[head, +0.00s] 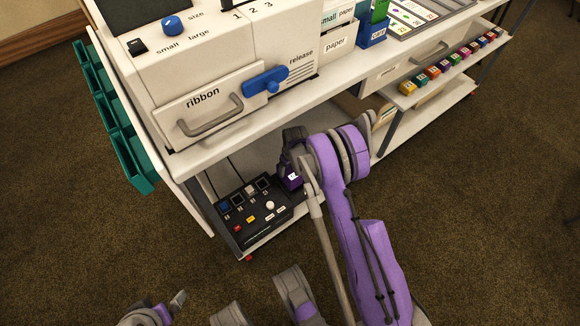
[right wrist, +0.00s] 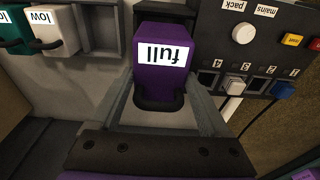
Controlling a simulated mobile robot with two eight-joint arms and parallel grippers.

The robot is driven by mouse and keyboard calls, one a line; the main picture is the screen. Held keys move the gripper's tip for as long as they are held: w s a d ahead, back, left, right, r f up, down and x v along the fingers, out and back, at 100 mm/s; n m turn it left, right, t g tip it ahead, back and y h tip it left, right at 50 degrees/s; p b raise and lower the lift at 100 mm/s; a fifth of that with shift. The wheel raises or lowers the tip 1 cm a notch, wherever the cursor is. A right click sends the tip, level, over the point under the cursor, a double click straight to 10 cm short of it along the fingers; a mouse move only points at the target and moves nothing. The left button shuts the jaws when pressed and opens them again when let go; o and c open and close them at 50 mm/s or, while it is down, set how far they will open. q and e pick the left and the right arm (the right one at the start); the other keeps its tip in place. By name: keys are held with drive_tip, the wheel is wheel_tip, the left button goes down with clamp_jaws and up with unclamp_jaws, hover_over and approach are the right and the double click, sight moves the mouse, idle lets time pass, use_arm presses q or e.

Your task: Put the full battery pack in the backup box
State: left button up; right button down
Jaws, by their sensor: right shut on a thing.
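The full battery pack (right wrist: 160,52) is purple with a white "full" label, upside down in the right wrist view. My right gripper (head: 292,172) is shut on it, with a finger on each side. In the head view the pack (head: 292,182) shows just past the right end of a black box (head: 264,214) on the low shelf, likely the backup box. The box has a row of numbered slots; a blue and a white piece sit in two, and two look dark. In the wrist view the box (right wrist: 222,62) is right of the pack. My left gripper (head: 165,306) is partly in view at the bottom left, away from the box.
In the wrist view a teal pack (right wrist: 10,42) and a white "low" pack (right wrist: 54,36) sit in a holder left of the purple pack. The white machine (head: 205,85) and its counter edge overhang the low shelf. The box also has a round white knob (head: 270,205) and coloured buttons.

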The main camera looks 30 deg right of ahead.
drive_tip(key=shift+f, duration=0.25)
idle(0.5)
drive_tip(key=shift+f, duration=3)
drive_tip(key=shift+f, duration=0.2)
unclamp_jaws()
drive_tip(key=r+p, duration=0.1)
drive_tip(key=r, duration=0.2)
drive_tip(key=s+r+p, duration=0.1)
drive_tip(key=r, duration=0.3)
drive_tip(key=r+p, duration=0.1)
drive_tip(key=r, duration=0.2)
drive_tip(key=shift+s+r, duration=0.15)
drive_tip(key=shift+r, duration=0.25)
